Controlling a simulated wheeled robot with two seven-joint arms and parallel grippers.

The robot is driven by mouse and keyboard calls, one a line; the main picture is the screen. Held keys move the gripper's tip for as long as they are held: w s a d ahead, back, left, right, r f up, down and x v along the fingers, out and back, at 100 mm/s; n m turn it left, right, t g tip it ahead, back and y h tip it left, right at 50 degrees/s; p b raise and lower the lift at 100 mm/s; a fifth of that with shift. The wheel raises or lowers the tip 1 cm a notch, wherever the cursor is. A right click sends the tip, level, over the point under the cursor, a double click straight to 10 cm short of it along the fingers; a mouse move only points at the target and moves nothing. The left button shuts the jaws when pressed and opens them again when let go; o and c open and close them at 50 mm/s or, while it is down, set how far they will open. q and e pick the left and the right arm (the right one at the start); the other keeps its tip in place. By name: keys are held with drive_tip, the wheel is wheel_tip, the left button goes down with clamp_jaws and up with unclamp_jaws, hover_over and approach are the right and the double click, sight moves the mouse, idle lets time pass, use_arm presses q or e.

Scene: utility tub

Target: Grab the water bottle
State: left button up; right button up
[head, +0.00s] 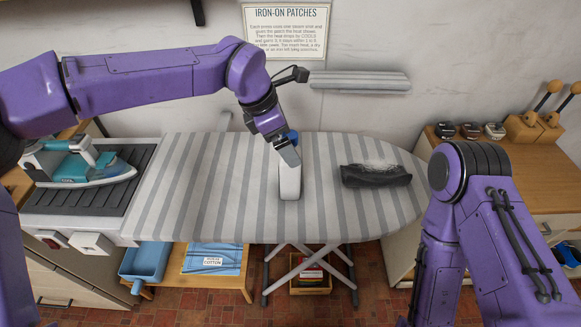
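The water bottle (290,184) is a white, upright bottle with a blue cap, standing on the striped ironing board near its middle. My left gripper (289,156) reaches down from above and overlaps the bottle's upper part. The gripper hides the bottle's neck and part of the cap. I cannot tell whether its fingers are closed on the bottle or only beside it. My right arm comes in at the lower right, and its gripper is out of the picture.
A dark rolled cloth (376,177) lies on the ironing board (200,180) right of the bottle. A teal iron (80,163) rests on a ribbed dark pad at left. A striped sleeve board (358,81) is on the wall behind. A wooden counter with stamps stands at right.

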sight(290, 179)
use_arm(q)
drive_tip(key=x, duration=0.3)
drive_tip(key=shift+s+d+r+p, duration=0.1)
drive_tip(key=shift+s+d+p, duration=0.05)
drive_tip(key=shift+p, duration=0.2)
drive_tip(key=shift+d+f, duration=0.15)
drive_tip(key=shift+f, duration=0.3)
drive_tip(key=shift+r, duration=0.1)
drive_tip(key=c, duration=1.8)
drive_tip(key=shift+r, duration=0.1)
